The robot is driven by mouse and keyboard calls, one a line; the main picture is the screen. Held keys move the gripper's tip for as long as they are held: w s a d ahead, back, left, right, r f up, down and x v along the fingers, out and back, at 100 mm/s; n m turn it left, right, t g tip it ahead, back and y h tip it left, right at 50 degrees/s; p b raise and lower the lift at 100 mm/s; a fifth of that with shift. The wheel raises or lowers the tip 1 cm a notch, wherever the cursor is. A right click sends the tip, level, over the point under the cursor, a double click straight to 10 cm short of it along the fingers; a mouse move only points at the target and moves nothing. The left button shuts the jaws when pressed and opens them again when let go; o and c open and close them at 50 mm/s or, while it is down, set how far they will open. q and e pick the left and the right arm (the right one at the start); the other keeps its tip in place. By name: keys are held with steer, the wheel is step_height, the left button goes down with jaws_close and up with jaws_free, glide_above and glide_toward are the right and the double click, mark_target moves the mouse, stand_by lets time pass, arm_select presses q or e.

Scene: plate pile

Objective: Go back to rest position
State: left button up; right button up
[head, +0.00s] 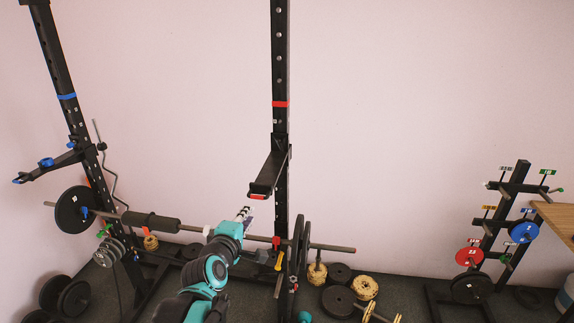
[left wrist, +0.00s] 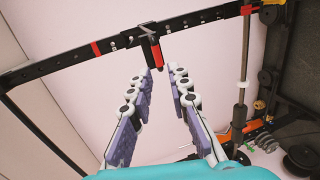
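My left gripper (head: 245,213) is raised in front of the rack, near the middle of the head view, with its arm coming up from below. In the left wrist view its two fingers (left wrist: 161,76) stand apart with only wall and rack behind the gap, so it is open and empty. A barbell (head: 340,248) runs across the rack behind my arm, with a black plate (head: 75,209) on its left end and more plates on its right. My right gripper does not show.
Black rack uprights (head: 281,70) stand left and centre, with a safety arm (head: 271,172) jutting out. Loose plates (head: 339,302) lie on the floor at the rack's foot. A plate tree (head: 505,215) with red and blue plates and a wooden top (head: 555,220) stand right.

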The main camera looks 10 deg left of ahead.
arm_select(q)
steer(key=s+f+m+g+b, duration=0.2)
steer(key=s+f+m+b, duration=0.3)
steer(key=f, duration=0.7)
steer(key=s+d+f+m+g+b, duration=0.1)
steer(key=s+f+m+g+b, duration=0.2)
steer(key=s+f+m+b, duration=0.3)
steer(key=s+d+f+m+g+b, duration=0.1)
steer(key=s+f+m+g+b, duration=0.2)
steer(key=s+f, duration=1.1)
step_height(320, 180, down, 4)
steer(key=m+b, duration=0.3)
steer(key=b, duration=0.3)
steer(key=shift+d+r+y+b, duration=0.15)
steer(key=shift+y+b, duration=0.15)
steer(key=shift+b, duration=0.1)
